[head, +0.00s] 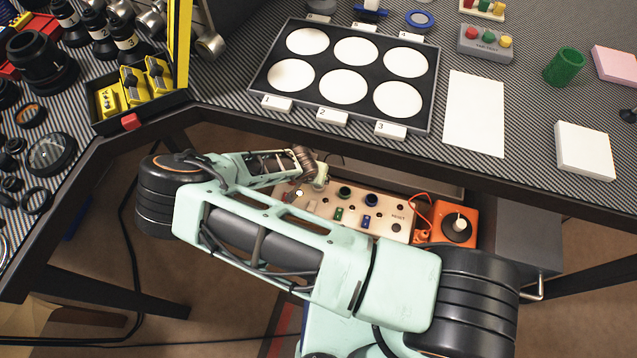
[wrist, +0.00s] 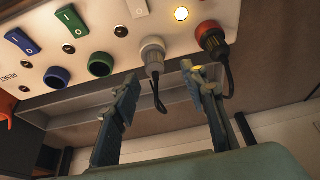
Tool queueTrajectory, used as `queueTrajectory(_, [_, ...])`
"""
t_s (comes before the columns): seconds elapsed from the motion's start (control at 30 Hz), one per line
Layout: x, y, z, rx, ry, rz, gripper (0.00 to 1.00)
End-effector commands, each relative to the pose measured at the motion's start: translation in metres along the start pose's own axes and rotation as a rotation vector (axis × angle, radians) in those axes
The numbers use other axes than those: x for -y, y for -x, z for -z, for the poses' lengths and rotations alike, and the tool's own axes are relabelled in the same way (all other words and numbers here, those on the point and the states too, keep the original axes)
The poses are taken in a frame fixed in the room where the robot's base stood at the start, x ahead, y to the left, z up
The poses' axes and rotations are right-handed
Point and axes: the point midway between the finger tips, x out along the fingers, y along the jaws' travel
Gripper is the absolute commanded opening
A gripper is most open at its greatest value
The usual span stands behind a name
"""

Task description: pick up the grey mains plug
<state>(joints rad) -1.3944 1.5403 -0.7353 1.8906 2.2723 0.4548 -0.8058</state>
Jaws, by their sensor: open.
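The grey plug (wrist: 152,50) sits in a beige switch panel (wrist: 110,68) in the wrist view, with a dark cable hanging from it. In the head view the pale grey plug (head: 320,177) stands at the panel's left part. My gripper (wrist: 158,76) is open and empty, its two fingers reaching toward the panel. In the wrist picture the grey plug shows between the fingertips, a little beyond them; I cannot tell if they touch it. The right finger overlaps the space between the grey plug and a brown plug (wrist: 211,40). In the head view my fingertips are hard to make out.
A lit round lamp (wrist: 181,14) sits between the two plugs. The dark bench edge (head: 330,135) runs above and behind the panel.

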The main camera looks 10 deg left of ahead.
Motion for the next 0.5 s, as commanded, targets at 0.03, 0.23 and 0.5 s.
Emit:
queueTrajectory(0.03, [-0.002, -0.007, -0.001, 0.0, -0.001, -0.001, 0.4])
queueTrajectory(0.23, [-0.008, -0.037, -0.001, 0.001, 0.0, -0.001, 0.4])
queueTrajectory(0.5, [-0.007, -0.048, 0.001, 0.001, 0.0, -0.001, 0.4])
